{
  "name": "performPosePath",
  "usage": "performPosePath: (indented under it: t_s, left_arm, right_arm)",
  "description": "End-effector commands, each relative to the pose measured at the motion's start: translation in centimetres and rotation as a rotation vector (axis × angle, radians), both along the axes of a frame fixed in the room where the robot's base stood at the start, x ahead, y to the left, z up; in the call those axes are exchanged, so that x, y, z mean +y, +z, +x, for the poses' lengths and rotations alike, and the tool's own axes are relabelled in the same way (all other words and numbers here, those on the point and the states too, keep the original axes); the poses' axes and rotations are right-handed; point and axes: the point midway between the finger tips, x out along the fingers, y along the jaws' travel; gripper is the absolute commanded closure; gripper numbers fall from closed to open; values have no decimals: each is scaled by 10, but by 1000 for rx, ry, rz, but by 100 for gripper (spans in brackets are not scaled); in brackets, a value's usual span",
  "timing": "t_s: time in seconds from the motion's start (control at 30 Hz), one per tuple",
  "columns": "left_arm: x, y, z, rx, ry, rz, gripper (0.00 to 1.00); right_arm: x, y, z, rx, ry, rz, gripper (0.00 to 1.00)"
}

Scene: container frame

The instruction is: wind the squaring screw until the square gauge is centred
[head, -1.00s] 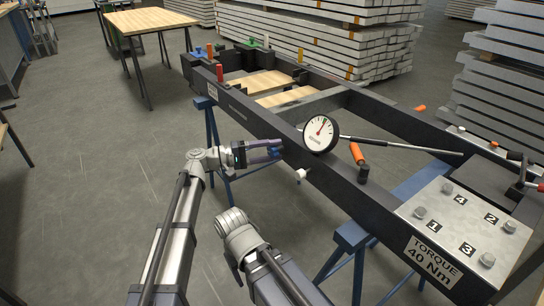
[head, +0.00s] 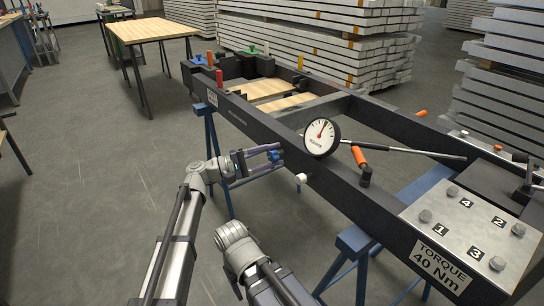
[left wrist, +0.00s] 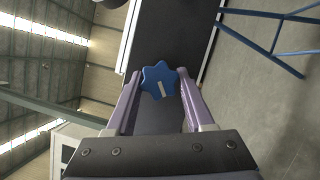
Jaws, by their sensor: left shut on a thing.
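The square gauge (head: 321,137) is a round white dial on the near rail of the dark frame (head: 240,118). Its needle points up and slightly right, near a small green mark; the exact reading is too small to tell. A blue star-shaped knob (left wrist: 158,80), apparently the squaring screw's, has a pale stripe on its face. My left gripper (left wrist: 159,86) is shut on this knob, one finger on each side. My right gripper is out of view.
An orange-handled lever (head: 359,157) stands on the rail right of the gauge. A torque plate (head: 465,232) with numbered bolts is at lower right. Blue trestles (head: 350,245) support the frame. A small white fitting (head: 301,178) sticks out below my gripper. Open floor lies left.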

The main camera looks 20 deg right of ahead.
Motion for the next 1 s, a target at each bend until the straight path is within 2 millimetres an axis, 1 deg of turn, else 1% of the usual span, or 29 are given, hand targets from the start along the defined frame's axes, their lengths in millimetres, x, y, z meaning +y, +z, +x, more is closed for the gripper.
performPosePath:
  t_s: [0.13, 0.17, 0.4, 0.63, 0.7, 0.77, 1.0]
  left_arm:
    - [0, -1, -1, -2, -1, 4, 100]
    - [0, -1, -1, -2, -1, 4, 44]
    - [0, -1, 0, -2, 0, 2, 17]
    - [0, 0, 0, -2, 0, 1, 17]
    - [4, -1, 0, -2, 1, 0, 17]
    - [11, -2, 0, -2, 2, 1, 17]
    - [49, -8, 1, -2, 3, 1, 17]
  right_arm:
    - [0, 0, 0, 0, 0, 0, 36]
    - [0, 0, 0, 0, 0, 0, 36]
    - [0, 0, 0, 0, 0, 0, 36]
    - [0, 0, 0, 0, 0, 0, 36]
    - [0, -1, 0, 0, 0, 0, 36]
    - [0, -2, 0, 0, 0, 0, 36]
    - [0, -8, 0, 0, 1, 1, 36]
